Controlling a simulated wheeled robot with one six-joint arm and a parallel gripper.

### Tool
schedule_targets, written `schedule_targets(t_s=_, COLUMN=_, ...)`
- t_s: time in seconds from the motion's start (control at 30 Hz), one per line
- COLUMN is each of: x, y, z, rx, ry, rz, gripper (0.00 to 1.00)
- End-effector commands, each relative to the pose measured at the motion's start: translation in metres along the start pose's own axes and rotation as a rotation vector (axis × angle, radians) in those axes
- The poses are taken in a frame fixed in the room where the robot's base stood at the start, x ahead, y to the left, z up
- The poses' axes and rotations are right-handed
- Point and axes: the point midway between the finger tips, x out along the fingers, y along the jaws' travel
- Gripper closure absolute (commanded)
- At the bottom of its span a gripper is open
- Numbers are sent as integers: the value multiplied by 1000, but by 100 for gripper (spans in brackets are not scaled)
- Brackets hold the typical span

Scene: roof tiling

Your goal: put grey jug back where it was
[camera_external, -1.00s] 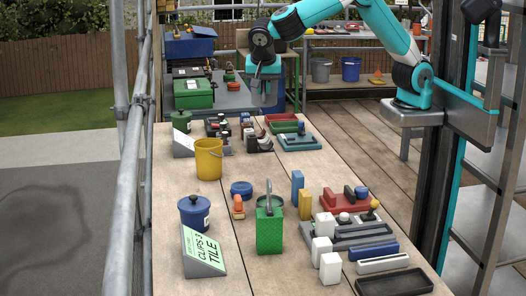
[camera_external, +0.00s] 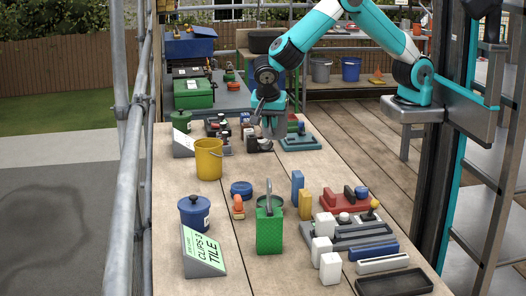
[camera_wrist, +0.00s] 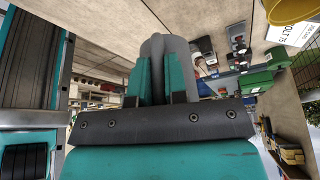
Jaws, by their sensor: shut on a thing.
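The grey jug (camera_wrist: 165,46) is between the two teal fingers of my gripper (camera_wrist: 162,72) in the wrist view. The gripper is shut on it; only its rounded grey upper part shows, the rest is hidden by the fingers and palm. In the external view my gripper (camera_external: 268,112) hangs low over the far part of the bench, by the red and green trays. I cannot tell whether the jug touches the bench.
A yellow bucket (camera_external: 209,160), a black-and-white item (camera_external: 259,144) and a teal tray (camera_external: 300,142) stand near the gripper. A green box (camera_external: 193,93) is farther back. A green can (camera_external: 269,230) and blue pot (camera_external: 194,213) stand nearer. Bare wood lies right of the bucket.

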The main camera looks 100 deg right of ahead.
Motion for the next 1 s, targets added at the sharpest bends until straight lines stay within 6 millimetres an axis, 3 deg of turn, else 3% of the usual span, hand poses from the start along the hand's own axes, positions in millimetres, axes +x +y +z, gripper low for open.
schedule_targets(t_s=0.2, x=53, y=1, z=21, rx=-2, ry=3, rz=4, gripper=100)
schedule_targets(t_s=0.4, x=88, y=0, z=36, rx=-1, ry=1, rz=1, gripper=100)
schedule_targets(t_s=0.8, x=128, y=0, z=53, rx=-1, ry=1, rz=0, gripper=100)
schedule_targets(t_s=1.0, x=132, y=-1, z=55, rx=0, ry=-1, rz=-2, gripper=100)
